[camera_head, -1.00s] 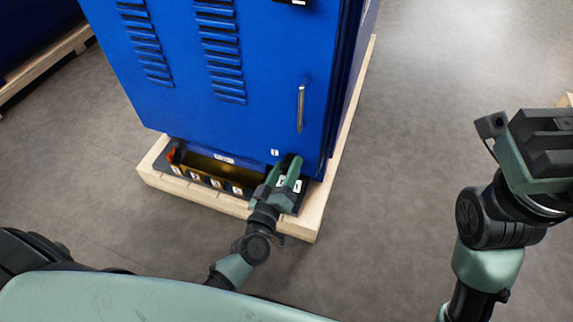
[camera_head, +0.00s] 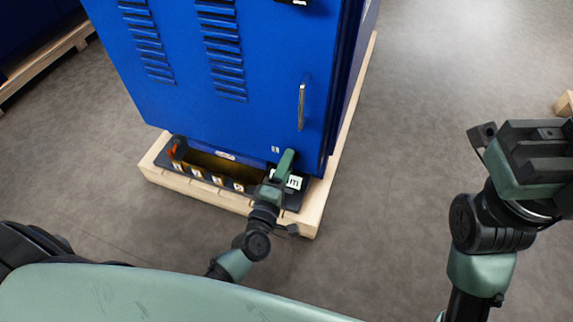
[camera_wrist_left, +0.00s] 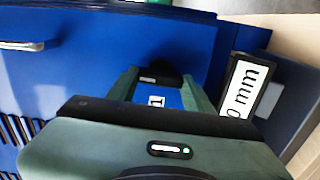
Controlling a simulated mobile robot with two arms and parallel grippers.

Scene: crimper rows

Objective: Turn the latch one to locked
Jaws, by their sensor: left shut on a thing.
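The blue cabinet (camera_head: 230,60) stands on a wooden pallet (camera_head: 318,200). My left gripper (camera_head: 286,158) is at the cabinet's lower right front corner, above the dark tray. In the left wrist view, its two green fingers (camera_wrist_left: 160,77) are on either side of a small black piece (camera_wrist_left: 157,78), which looks like the latch. A white label with a "1" (camera_wrist_left: 156,102) shows between the fingers on the blue face. The fingers hide most of the latch, so its angle cannot be told. My right gripper (camera_head: 540,145) is raised at the right, away from the cabinet.
A dark tray (camera_head: 162,157) with numbered slots lies along the cabinet's foot. A white "mm" label (camera_head: 293,181) sits close beside the left gripper; it also shows in the wrist view (camera_wrist_left: 238,90). A metal handle (camera_head: 301,107) is above.

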